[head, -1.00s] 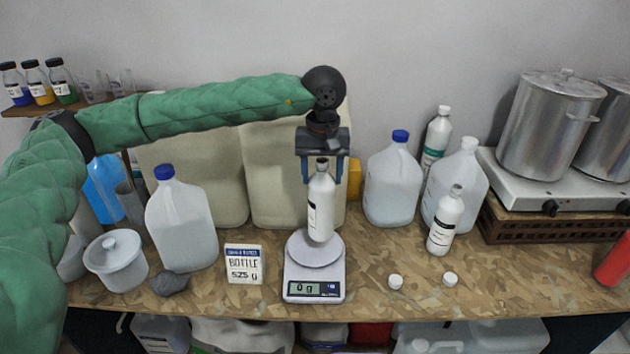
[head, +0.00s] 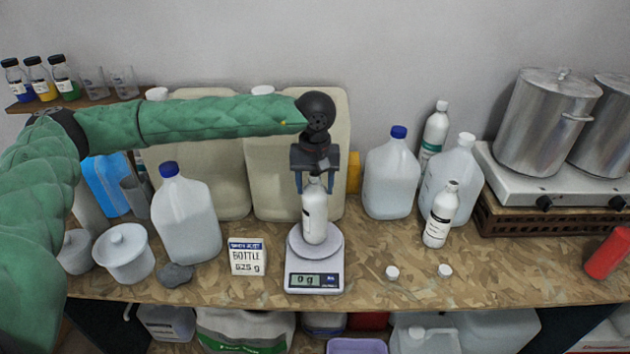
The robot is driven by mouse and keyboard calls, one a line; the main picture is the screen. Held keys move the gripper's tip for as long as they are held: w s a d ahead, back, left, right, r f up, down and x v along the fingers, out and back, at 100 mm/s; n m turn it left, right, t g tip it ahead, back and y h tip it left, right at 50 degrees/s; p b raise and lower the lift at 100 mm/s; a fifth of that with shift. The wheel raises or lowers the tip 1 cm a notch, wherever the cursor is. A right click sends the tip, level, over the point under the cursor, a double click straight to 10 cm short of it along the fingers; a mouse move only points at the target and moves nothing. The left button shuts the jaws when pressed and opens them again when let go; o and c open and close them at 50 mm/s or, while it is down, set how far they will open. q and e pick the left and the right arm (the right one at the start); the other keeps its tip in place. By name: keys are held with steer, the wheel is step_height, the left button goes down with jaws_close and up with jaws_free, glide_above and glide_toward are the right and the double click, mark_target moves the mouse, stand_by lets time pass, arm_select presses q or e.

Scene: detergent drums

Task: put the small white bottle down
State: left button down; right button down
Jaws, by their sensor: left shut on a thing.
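My left gripper (head: 314,185) points down and is shut on the neck of the small white bottle (head: 315,215). The bottle is upright, with its base over the round plate of the grey scale (head: 315,267). The display reads 0 g; I cannot tell whether the base touches the plate. A similar white bottle with a dark-banded label (head: 439,215) stands on the bench to the right. My right gripper is not in view.
Jugs with blue caps (head: 187,222) (head: 391,178) stand either side of the scale. Large beige drums (head: 285,130) stand behind it. Two white caps (head: 392,272) (head: 445,270) lie on the bench (head: 500,275) at the right. A burner with pots (head: 545,130) is far right.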

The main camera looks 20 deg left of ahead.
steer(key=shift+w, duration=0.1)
arm_select(q)
steer(key=shift+f, duration=0.1)
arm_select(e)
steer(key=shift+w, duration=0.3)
arm_select(q)
steer(key=shift+c, duration=2.4)
jaws_free()
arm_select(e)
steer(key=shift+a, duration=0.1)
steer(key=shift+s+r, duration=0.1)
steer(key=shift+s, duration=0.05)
